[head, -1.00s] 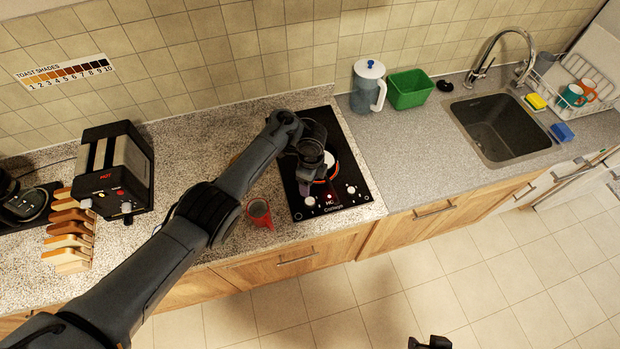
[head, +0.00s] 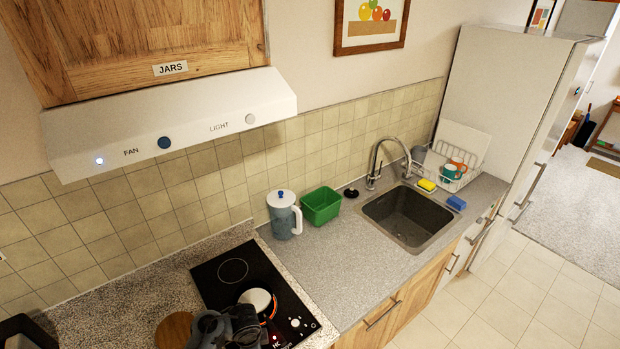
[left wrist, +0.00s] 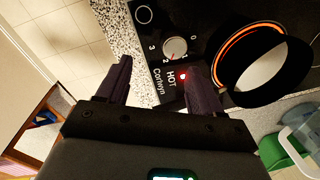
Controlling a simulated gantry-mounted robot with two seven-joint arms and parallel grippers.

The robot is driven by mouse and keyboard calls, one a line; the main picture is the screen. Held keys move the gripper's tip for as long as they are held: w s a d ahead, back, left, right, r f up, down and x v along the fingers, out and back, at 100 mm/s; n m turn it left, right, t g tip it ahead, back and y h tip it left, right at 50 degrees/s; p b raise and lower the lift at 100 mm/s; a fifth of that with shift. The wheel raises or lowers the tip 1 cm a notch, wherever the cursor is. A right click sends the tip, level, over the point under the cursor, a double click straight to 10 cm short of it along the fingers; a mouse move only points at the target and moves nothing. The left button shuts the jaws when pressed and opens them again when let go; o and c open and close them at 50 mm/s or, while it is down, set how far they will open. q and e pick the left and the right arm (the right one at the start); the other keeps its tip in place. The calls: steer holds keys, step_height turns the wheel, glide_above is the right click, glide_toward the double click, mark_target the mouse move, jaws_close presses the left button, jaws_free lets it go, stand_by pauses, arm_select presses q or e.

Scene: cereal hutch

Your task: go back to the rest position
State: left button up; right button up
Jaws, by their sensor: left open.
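My left gripper (head: 240,327) is at the bottom edge of the head view, over the front of the black cooktop (head: 212,288). In the left wrist view its two fingers (left wrist: 162,82) are apart with nothing between them. The cooktop's knob (left wrist: 176,47) and lit red HOT light (left wrist: 183,76) lie beyond the fingers. A round pale-topped item (head: 257,299) sits on the front burner, with an orange glowing ring (left wrist: 262,28) around it in the wrist view. My right gripper is not in view.
A blue-grey jug (head: 283,217) and a green bin (head: 321,206) stand right of the cooktop, before the sink (head: 408,218). A range hood (head: 190,118) hangs above, under a cabinet labelled JARS (head: 150,40). A round wooden board (head: 174,330) lies left of the cooktop.

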arm_select(q)
steer(key=s+a+r+n+p, duration=0.1)
steer(key=s+r+n, duration=0.3)
steer(key=s, duration=0.5)
steer(key=s+a+r+n+t+p, duration=0.1)
steer(key=s+a+r+n+p, duration=0.1)
steer(key=s+r, duration=0.5)
steer(key=s+a+r+n+t+p, duration=0.1)
steer(key=s+r+n, duration=0.5)
steer(key=s, duration=0.7)
steer(key=shift+a+n+p, duration=0.6)
steer(key=shift+a, duration=0.3)
